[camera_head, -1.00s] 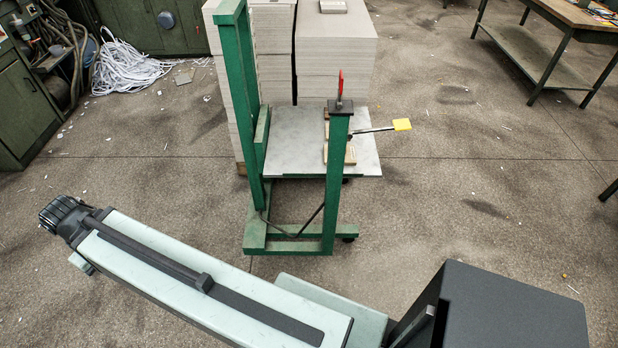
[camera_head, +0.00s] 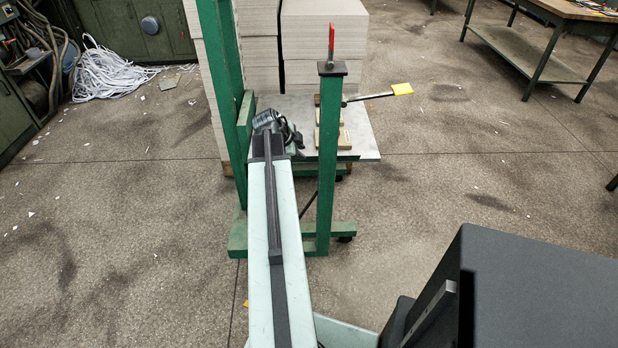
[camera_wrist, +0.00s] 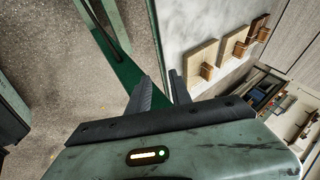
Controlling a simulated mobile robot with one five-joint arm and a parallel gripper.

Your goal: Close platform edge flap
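The light grey platform (camera_head: 362,140) sits between green posts in the head view, with a narrow green front edge. It also shows as a pale surface (camera_wrist: 180,25) in the wrist view. I cannot tell for certain which part is the edge flap. Small wooden pieces (camera_head: 328,128) lie on the platform; the wrist view shows flat wooden boards with small blocks (camera_wrist: 198,62). My gripper (camera_wrist: 163,90) is open and empty, its two dark fingers apart near the platform's green edge. In the head view my gripper (camera_head: 291,137) is at the platform's front left, between the posts.
A green post (camera_head: 328,165) with a red-handled lever (camera_head: 331,42) stands right of my arm; a taller green post (camera_head: 220,70) stands left. A yellow-tipped rod (camera_head: 402,89) sticks out right. Greyboard stacks (camera_head: 325,45) stand behind. Floor (camera_head: 450,190) at right is clear.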

